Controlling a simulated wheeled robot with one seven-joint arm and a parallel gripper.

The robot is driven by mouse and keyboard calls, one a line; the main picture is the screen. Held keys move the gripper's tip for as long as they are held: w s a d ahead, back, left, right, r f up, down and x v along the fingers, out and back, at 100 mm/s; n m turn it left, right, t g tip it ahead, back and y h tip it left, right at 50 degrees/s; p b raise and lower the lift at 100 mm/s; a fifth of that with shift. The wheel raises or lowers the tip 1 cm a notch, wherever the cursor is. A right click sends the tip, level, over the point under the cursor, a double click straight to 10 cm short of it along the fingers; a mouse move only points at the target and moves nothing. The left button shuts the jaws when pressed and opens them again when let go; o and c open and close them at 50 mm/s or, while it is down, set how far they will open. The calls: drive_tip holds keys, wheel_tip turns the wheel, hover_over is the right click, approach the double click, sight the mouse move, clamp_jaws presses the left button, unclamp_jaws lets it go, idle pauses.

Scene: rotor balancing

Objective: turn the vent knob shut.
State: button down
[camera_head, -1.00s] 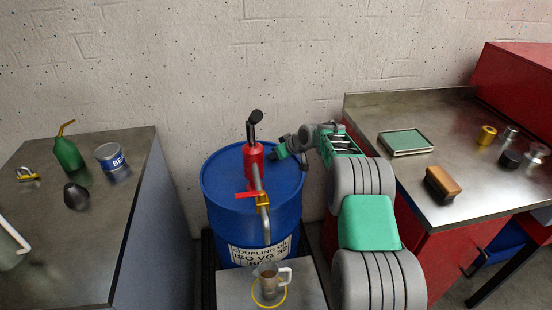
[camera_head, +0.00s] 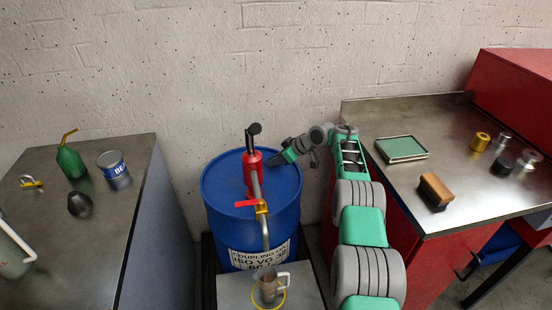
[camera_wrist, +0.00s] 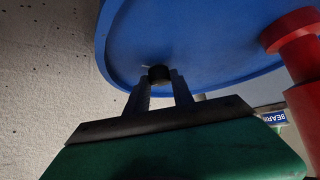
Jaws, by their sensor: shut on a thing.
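The vent knob (camera_wrist: 159,74) is a small dark cylinder on top of the blue drum, near its rim. In the wrist view my gripper (camera_wrist: 160,85) has its two fingertips on either side of the knob, shut on it. In the head view my gripper (camera_head: 275,159) reaches in from the right over the far right part of the drum (camera_head: 225,195), and the knob is hidden there. The blue drum top (camera_wrist: 205,35) fills much of the wrist view. I cannot tell how far the knob is turned.
A red hand pump (camera_head: 252,172) with a bent spout stands on the drum, left of my gripper. A metal jug (camera_head: 268,288) stands below the spout. Benches flank the drum; the right one holds a green-topped tray (camera_head: 402,148) and a brush (camera_head: 435,190).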

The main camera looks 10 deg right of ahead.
idle(0.3)
drive_tip(key=c, duration=1.1)
unclamp_jaws()
drive_tip(key=v, duration=0.7)
drive_tip(key=shift+s+d+r+b, duration=0.15)
drive_tip(key=shift+d+r+b, duration=0.05)
drive_tip(key=shift+r+b, duration=0.1)
